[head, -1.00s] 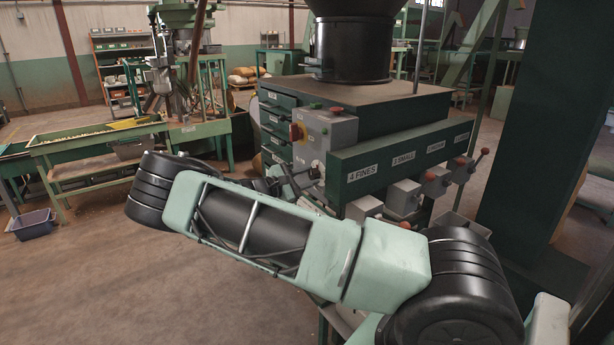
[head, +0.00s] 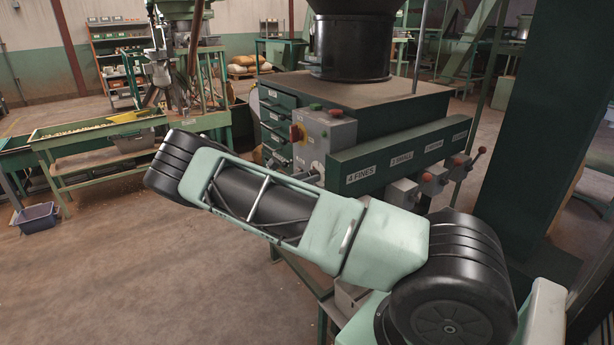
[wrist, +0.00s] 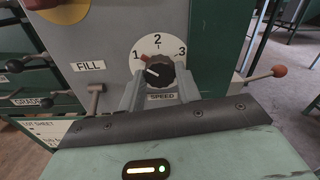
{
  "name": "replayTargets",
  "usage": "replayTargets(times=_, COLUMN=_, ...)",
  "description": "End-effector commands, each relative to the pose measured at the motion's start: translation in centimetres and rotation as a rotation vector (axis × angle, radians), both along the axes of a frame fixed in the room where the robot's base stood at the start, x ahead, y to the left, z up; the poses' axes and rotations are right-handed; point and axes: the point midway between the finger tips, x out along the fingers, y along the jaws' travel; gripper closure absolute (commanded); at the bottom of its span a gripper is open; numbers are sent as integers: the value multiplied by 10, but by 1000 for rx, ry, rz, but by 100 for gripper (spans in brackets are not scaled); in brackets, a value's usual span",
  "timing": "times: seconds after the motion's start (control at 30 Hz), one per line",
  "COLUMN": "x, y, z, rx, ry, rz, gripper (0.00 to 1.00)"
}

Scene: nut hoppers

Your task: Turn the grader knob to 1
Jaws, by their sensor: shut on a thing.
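The black grader knob (wrist: 160,75) sits on a white dial (wrist: 173,51) marked 1, 2 and 3, above a label reading SPEED. Its white pointer line points left and slightly up, towards the side of the 1. A small red mark shows between the knob and the 1. My gripper (wrist: 159,83) is shut on the knob, one finger on each side.
A FILL label (wrist: 88,66) and a grey lever (wrist: 95,98) are left of the dial. A red-ball lever (wrist: 279,71) sticks out at the right. Open floor lies at left.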

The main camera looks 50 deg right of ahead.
Motion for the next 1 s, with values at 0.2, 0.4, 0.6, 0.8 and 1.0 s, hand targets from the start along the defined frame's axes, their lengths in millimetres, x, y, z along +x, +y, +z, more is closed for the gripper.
replayTargets(times=0.2, x=1, y=1, z=-1, rx=20, ry=73, rz=3, gripper=89)
replayTargets(times=0.4, x=0, y=1, z=-1, rx=26, ry=100, rz=2, gripper=89)
replayTargets(times=0.6, x=0, y=2, z=-2, rx=28, ry=102, rz=1, gripper=89)
replayTargets(times=0.8, x=0, y=2, z=-2, rx=28, ry=101, rz=2, gripper=61)
replayTargets(times=1.0, x=0, y=1, z=-1, rx=26, ry=102, rz=2, gripper=45)
